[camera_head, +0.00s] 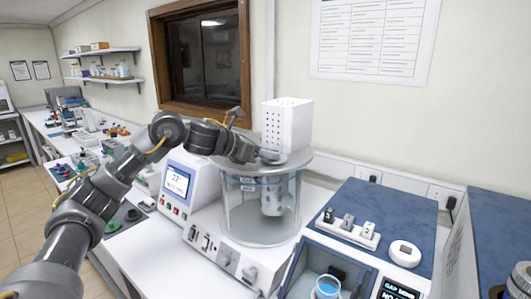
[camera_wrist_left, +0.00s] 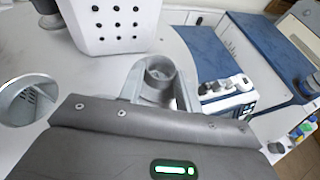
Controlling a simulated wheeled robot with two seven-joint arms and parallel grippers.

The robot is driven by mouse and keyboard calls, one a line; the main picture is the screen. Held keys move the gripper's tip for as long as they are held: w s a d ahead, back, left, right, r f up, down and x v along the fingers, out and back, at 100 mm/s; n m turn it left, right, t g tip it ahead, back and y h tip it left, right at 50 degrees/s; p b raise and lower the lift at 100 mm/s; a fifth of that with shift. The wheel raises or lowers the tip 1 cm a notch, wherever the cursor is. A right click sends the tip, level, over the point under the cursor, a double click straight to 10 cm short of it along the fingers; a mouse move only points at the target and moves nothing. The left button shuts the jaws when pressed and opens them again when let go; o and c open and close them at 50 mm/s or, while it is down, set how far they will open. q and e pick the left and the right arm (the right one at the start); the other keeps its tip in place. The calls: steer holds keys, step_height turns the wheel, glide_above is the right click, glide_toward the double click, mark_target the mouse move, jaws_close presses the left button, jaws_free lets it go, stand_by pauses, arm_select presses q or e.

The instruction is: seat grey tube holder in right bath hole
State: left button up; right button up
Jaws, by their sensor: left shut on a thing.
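The bath is a clear glass cylinder (camera_head: 238,212) with a grey round lid (camera_head: 300,162), standing on a white base unit. My left gripper (camera_head: 262,157) is low over the lid's front right part, beside the white perforated box. In the left wrist view, its fingers (camera_wrist_left: 158,92) are shut on the top of the grey tube holder (camera_wrist_left: 160,72), a round cup. Through the glass, the holder's perforated grey body (camera_head: 272,200) hangs upright below the lid. The right hole's edge is hidden under gripper and holder, so full seating cannot be told. My right gripper is out of view.
The white box (camera_head: 287,126) rises from the lid close to the gripper. An open lid hole (camera_wrist_left: 28,102) shows at left in the wrist view. A blue-topped instrument (camera_head: 375,205) with a small rack (camera_head: 348,228) and a beaker (camera_head: 327,288) stands right of the bath.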

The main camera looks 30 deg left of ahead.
arm_select(q)
steer(key=shift+f, duration=0.25)
steer(key=o, duration=0.7)
steer(key=v, duration=1.1)
steer(key=shift+s, duration=0.1)
stand_by(0.7)
